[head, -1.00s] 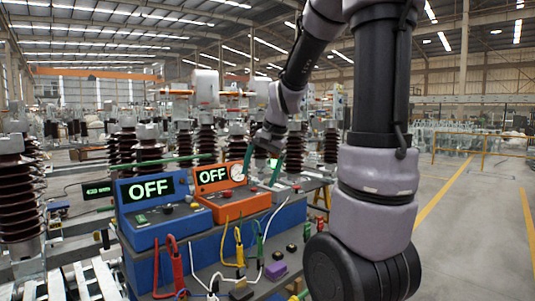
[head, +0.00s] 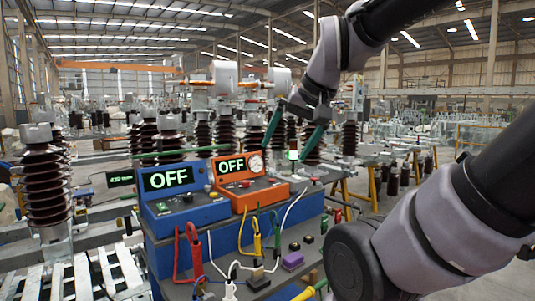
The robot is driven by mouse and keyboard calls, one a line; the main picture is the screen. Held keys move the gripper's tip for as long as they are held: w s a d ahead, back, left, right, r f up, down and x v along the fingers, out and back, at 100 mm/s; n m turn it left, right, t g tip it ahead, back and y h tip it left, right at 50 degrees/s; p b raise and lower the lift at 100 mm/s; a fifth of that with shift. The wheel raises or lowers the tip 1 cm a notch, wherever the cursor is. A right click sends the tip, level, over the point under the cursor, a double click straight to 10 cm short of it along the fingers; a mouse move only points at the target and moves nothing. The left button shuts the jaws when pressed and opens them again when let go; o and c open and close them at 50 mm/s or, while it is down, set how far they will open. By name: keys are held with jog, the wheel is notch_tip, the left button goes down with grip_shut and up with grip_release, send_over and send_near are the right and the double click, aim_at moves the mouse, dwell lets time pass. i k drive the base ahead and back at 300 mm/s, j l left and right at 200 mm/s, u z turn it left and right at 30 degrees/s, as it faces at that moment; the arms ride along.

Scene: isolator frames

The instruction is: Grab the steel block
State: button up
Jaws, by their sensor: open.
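My gripper (head: 287,152) hangs in the upper middle of the head view, its two green fingers spread wide and pointing down. It is open with nothing between its fingers, above and behind the right end of the orange OFF box. I cannot make out a block that is clearly steel. A small dark block with a greyish top (head: 257,278) lies on the lower front shelf, in front of and well below my gripper. A purple block (head: 292,261) lies just right of it.
A blue OFF box (head: 185,210) and an orange OFF box (head: 250,188) stand on the blue bench. Red, yellow, green and white leads hang in front of them. A small lamp with a green light (head: 293,155) shows near my fingers. Tall brown insulators (head: 45,185) stand at the left.

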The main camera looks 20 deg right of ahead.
aim_at(259, 281)
jog(key=j+z, duration=0.3)
jog(key=j, duration=0.65)
jog(key=k+j+z, duration=0.1)
jog(key=j+z, duration=0.2)
jog(key=j, duration=0.65)
